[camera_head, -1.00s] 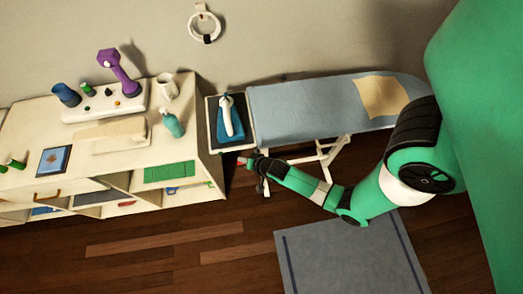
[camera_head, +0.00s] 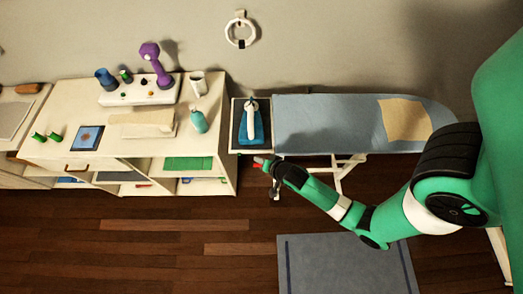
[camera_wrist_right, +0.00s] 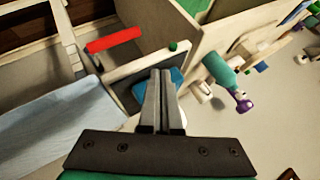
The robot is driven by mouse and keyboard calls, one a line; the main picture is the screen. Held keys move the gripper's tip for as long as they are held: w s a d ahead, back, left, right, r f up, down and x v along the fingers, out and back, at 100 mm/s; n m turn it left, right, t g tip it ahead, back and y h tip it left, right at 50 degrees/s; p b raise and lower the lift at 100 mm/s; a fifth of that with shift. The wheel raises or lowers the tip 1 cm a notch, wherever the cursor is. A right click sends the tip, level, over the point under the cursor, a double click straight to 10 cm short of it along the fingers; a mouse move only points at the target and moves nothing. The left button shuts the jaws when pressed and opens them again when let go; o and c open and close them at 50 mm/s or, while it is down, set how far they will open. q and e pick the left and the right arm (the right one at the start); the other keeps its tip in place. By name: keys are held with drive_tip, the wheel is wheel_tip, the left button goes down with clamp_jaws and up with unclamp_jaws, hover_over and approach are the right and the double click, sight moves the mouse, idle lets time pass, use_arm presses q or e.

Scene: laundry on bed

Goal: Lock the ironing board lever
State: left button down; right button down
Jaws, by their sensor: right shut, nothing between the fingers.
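The ironing board (camera_head: 335,137) has a blue-grey cover and stands against the wall, with an iron (camera_head: 250,127) on the rest at its left end. The board's cover is at the left of the right wrist view (camera_wrist_right: 48,130). A red lever (camera_wrist_right: 113,40) lies ahead and left of my right fingertips, apart from them. In the head view only a small bit of red shows at the fingertips. My right gripper (camera_head: 263,164) is below the iron rest, near the board's left end. It is shut and empty, and its fingers show in the wrist view (camera_wrist_right: 160,76). My left gripper is out of view.
A cream cabinet (camera_head: 50,147) stands just left of the board, with a teal bottle (camera_head: 199,122), a white cup (camera_head: 198,84) and a purple object (camera_head: 154,62) on top. A grey rug (camera_head: 345,265) lies on the wooden floor.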

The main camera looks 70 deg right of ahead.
drive_tip(key=a+r, duration=0.2)
drive_tip(key=r, duration=0.1)
drive_tip(key=s+a+r, duration=0.1)
drive_tip(key=shift+r, duration=0.4)
